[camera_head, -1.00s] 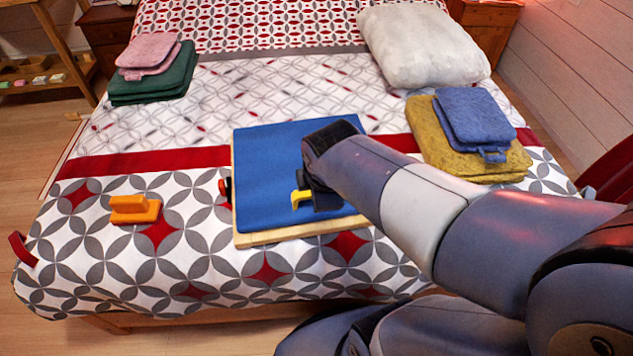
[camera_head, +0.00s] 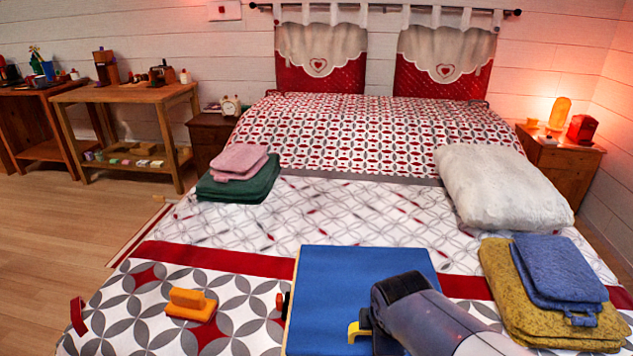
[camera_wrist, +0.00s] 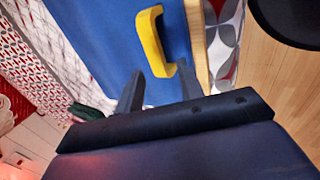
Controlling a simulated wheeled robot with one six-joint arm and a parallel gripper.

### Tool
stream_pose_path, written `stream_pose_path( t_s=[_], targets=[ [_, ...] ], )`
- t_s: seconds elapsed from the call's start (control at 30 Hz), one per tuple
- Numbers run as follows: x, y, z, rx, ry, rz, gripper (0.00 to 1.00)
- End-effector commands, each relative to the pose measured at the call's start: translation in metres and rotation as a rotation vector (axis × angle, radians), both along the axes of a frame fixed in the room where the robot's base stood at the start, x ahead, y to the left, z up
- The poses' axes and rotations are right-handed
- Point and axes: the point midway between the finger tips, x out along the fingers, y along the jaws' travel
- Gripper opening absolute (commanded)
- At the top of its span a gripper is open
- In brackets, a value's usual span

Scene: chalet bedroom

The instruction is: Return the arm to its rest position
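My gripper (camera_head: 368,318) is low over the blue-topped board (camera_head: 328,280) on the bed, in the lower part of the head view. In the wrist view its two dark fingers (camera_wrist: 159,71) stand apart, with visible gaps around the near end of a yellow handle (camera_wrist: 151,38). The gripper looks open and not closed on the handle. The handle also shows just left of the gripper in the head view (camera_head: 355,330). I cannot tell whether the fingers touch it. My forearm hides the board's lower right part.
An orange handled block (camera_head: 190,304) lies on the bed left of the board. Yellow and blue folded cloths (camera_head: 555,275) lie to its right. Green and pink cloths (camera_head: 238,182) and a white pillow (camera_head: 500,185) lie farther back. Wooden shelves (camera_head: 125,97) stand at the left.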

Motion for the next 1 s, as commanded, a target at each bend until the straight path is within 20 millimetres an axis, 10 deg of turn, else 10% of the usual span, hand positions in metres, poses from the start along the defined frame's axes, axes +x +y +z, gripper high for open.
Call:
stream_pose_path(
  t_s=[0.4,1.0],
  targets=[
    [0.027,-0.003,-0.054,0.000,-0.003,0.000,0.36],
    [0.030,-0.003,-0.052,0.000,-0.006,0.000,0.36]
  ],
)
